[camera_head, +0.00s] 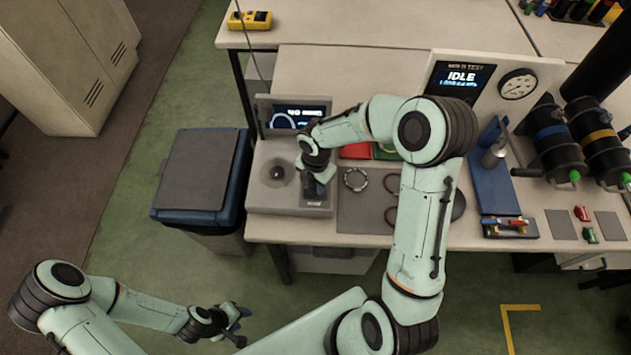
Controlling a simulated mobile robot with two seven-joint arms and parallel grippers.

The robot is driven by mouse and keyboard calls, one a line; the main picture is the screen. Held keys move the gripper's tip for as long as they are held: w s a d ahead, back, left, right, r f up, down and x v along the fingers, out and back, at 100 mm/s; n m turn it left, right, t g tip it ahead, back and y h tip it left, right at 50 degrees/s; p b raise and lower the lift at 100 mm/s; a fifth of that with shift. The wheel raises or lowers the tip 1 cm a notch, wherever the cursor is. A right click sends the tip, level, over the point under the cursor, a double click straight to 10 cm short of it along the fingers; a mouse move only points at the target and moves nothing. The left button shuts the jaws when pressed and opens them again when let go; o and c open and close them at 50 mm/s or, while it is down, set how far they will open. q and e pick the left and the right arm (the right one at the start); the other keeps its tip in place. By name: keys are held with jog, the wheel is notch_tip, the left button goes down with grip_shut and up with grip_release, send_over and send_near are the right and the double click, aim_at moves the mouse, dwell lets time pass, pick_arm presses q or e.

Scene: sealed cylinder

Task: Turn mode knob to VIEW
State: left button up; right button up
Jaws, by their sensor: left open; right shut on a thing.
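The grey instrument (262,195) stands at the left end of the bench, with a small lit screen (297,117) at its back and a dark round part (278,172) on its top. My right gripper (318,190) points down at the right front of this instrument. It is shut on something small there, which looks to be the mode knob. The fingers hide the knob, so its pointer and labels cannot be read. My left gripper (232,322) is open and empty, low over the floor in front of the bench.
A metal ring (355,180) lies on a grey mat right of the instrument. A blue stand (491,185), a panel reading IDLE (461,77) and a gauge (517,84) are further right. A lidded bin (198,170) stands left of the bench. A yellow meter (249,20) lies behind.

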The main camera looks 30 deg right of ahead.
aim_at(315, 186)
jog(key=shift+w+r, duration=0.1)
dwell(0.4)
jog(key=o, duration=1.1)
jog(key=shift+c, duration=0.2)
notch_tip(315, 186, up, 13)
jog(key=shift+r, duration=0.2)
jog(key=shift+f, duration=0.1)
